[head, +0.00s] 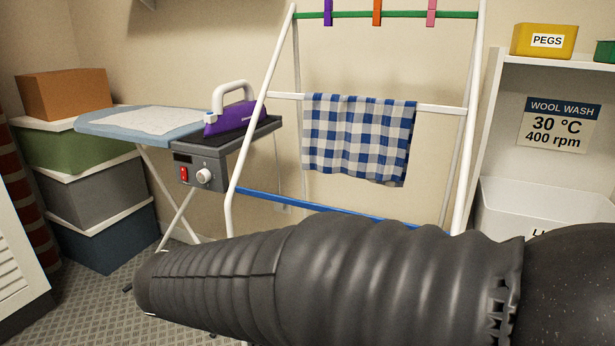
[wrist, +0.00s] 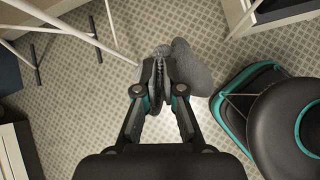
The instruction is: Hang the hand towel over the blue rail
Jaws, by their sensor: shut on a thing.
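The blue rail (head: 300,204) is the low bar of a white drying rack (head: 268,84) in the head view. Its visible part is bare, and my arm hides some of what lies below it. In the wrist view my gripper (wrist: 160,82) points down over the floor, shut on a bunched grey cloth (wrist: 190,65), which looks like the hand towel. The cloth bulges out to the right of the fingers. My gripper and this cloth do not show in the head view. A blue and white checked cloth (head: 358,138) hangs over the white rail above the blue one.
Pegs sit on the green top rail (head: 450,15). An ironing board (head: 110,125) with a purple iron (head: 228,117) stands left of the rack, with stacked boxes (head: 95,200) beyond. A shelf unit (head: 487,130) stands right. Patterned floor (wrist: 70,110) is open below my gripper.

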